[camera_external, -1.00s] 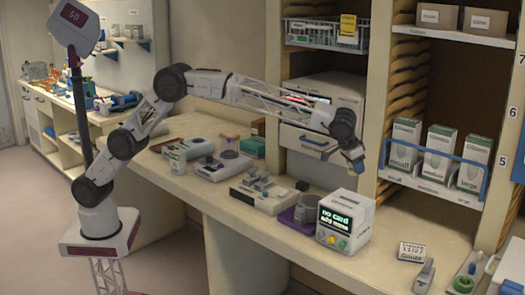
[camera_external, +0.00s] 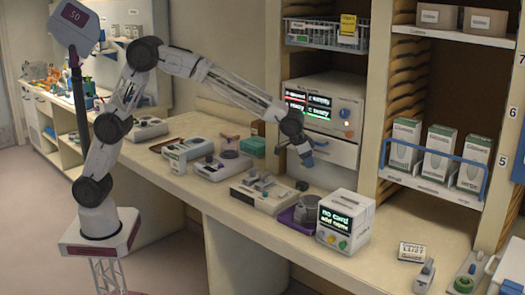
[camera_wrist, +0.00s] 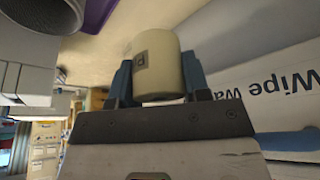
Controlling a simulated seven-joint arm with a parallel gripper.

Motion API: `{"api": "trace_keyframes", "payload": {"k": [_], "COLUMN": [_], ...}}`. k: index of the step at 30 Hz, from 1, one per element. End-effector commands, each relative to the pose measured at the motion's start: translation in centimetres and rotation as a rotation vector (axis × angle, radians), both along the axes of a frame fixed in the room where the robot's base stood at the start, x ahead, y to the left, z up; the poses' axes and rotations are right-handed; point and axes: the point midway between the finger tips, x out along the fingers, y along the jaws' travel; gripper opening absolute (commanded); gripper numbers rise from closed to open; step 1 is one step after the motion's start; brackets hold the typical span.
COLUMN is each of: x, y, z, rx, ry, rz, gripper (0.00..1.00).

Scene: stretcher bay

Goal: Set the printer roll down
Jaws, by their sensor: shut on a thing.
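The printer roll (camera_wrist: 160,62) is a cream cylinder with a small dark printed mark on its side. In the wrist view it sits between the two blue fingers of my gripper (camera_wrist: 158,84), which is shut on it. In the external view my gripper (camera_external: 308,158) hangs above the back of the counter (camera_external: 262,226), in front of the white drawer unit. The roll cannot be made out there.
The white drawer unit (camera_external: 330,156) stands behind my gripper. A box with a green-lit screen (camera_external: 345,222), a purple tray with a grey pot (camera_external: 303,214) and a beige device (camera_external: 262,194) stand nearby. A white surface lettered "Wipe Wa" (camera_wrist: 270,85) is close beside the roll.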

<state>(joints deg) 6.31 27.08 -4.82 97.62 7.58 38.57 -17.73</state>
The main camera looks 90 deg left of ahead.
Motion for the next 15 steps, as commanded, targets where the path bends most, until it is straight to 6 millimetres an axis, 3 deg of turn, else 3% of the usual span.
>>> {"api": "trace_keyframes", "payload": {"k": [8, 15], "x": [-4.9, -9.9], "y": [5.1, 11.6], "z": [0.0, 0.6], "rx": [0.000, 0.001], "ry": [-0.001, -0.002], "rz": [-0.035, 0.010], "gripper": [0.16, 0.16]}}
